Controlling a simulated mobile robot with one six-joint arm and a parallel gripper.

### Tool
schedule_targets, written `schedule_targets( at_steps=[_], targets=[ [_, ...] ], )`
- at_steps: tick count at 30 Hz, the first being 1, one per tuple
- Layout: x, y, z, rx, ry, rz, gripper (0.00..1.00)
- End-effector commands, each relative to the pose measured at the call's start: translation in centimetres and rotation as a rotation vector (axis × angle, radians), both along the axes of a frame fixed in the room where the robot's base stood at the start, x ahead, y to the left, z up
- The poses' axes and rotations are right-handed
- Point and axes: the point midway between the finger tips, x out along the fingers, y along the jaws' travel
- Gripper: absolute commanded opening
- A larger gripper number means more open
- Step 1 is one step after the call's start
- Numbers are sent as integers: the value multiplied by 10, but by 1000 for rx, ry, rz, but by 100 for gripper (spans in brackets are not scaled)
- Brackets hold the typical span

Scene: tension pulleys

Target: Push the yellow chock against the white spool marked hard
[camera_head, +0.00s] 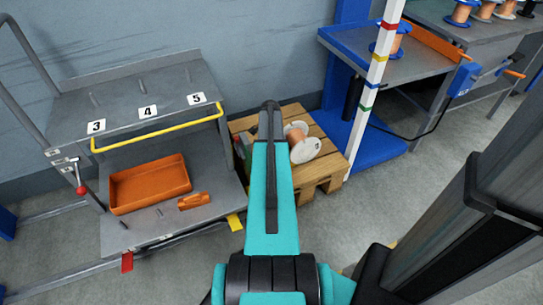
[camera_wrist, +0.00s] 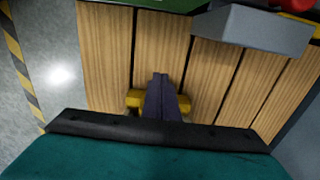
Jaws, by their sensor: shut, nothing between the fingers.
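A white spool (camera_head: 301,148) wound with copper-coloured wire sits on the wooden pallet (camera_head: 328,160), just right of my arm in the head view. I cannot read a mark on it, and it is not clearly seen in the wrist view. In the wrist view, a yellow piece that looks like the chock (camera_wrist: 133,100) shows on both sides of my fingers, over the pallet slats. Its middle is hidden behind them. My gripper (camera_wrist: 160,77) is shut and empty in front of it; contact cannot be told. My arm hides the chock in the head view.
A grey block (camera_wrist: 255,27), a green edge (camera_wrist: 170,4) and a red item (camera_wrist: 297,5) lie at the top of the wrist view. A grey cart (camera_head: 72,103) with an orange tray (camera_head: 150,185) stands left. A striped pole (camera_head: 375,70) rises right of the pallet.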

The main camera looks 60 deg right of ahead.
Motion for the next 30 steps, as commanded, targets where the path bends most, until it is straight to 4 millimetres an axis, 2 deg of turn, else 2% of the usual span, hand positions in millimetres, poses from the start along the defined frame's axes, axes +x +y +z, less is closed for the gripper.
schedule_targets(
  at_steps=[1,6,12,30],
  targets=[
    [0,0,12,-2,-1,0,0],
    [0,0,36,-1,-1,1,0],
    [1,0,52,-1,-1,1,0],
    [2,1,54,0,0,3,0]
  ],
)
